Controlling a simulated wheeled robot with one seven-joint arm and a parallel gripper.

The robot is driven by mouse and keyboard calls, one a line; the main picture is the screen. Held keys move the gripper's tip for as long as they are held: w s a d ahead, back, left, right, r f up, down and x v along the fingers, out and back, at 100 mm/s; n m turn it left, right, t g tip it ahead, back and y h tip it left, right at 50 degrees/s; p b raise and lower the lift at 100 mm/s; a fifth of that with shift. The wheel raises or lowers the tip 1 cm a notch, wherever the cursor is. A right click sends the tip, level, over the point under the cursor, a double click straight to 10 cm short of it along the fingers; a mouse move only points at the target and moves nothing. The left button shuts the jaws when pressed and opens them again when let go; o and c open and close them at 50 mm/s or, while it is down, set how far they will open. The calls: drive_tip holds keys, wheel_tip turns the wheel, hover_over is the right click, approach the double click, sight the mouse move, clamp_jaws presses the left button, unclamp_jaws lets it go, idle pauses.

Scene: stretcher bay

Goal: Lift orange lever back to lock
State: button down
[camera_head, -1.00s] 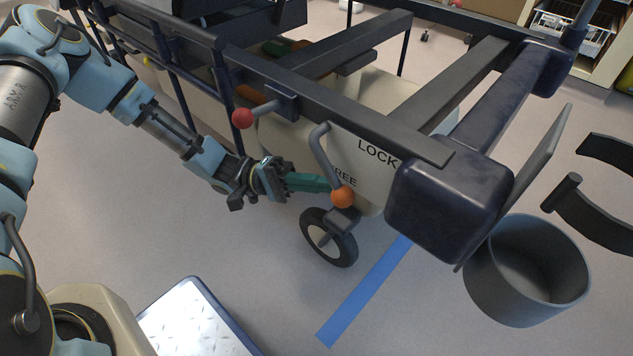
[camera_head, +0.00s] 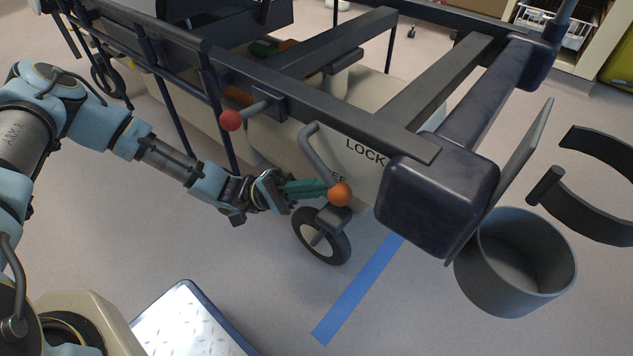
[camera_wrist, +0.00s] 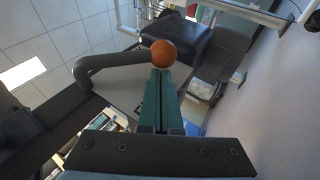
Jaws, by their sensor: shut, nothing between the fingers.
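The orange lever is a bent grey bar with an orange ball knob (camera_head: 340,194) at its lower end, beside the panel with the word LOCK and a partly hidden word ending in EE. The lever hangs down, with its ball by the lower word. My gripper (camera_head: 326,188) has green fingers, shut and empty, with their tips at the left side of the ball. In the wrist view the orange ball (camera_wrist: 164,53) sits just beyond the closed fingertips (camera_wrist: 160,74); whether they touch it I cannot tell.
A second lever with a red ball (camera_head: 231,120) sticks out to the left on the stretcher frame. A wheel (camera_head: 322,237) stands below the orange ball. Blue tape (camera_head: 358,290) crosses the open floor.

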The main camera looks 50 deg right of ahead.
sight(340, 188)
drive_tip(key=s+r+n+g+h, duration=0.1)
drive_tip(key=h, duration=0.1)
drive_tip(key=s+r+n+g+h+p, duration=0.1)
drive_tip(key=n, duration=0.1)
drive_tip(key=shift+s+h, duration=0.35)
drive_tip(key=shift+h, duration=0.05)
drive_tip(key=shift+s+r+p, duration=1.1)
drive_tip(key=shift+r+p, duration=0.25)
drive_tip(key=shift+p, duration=0.7)
drive_tip(key=shift+r, duration=0.15)
drive_tip(key=b+v, duration=0.6)
drive_tip(key=v, duration=0.5)
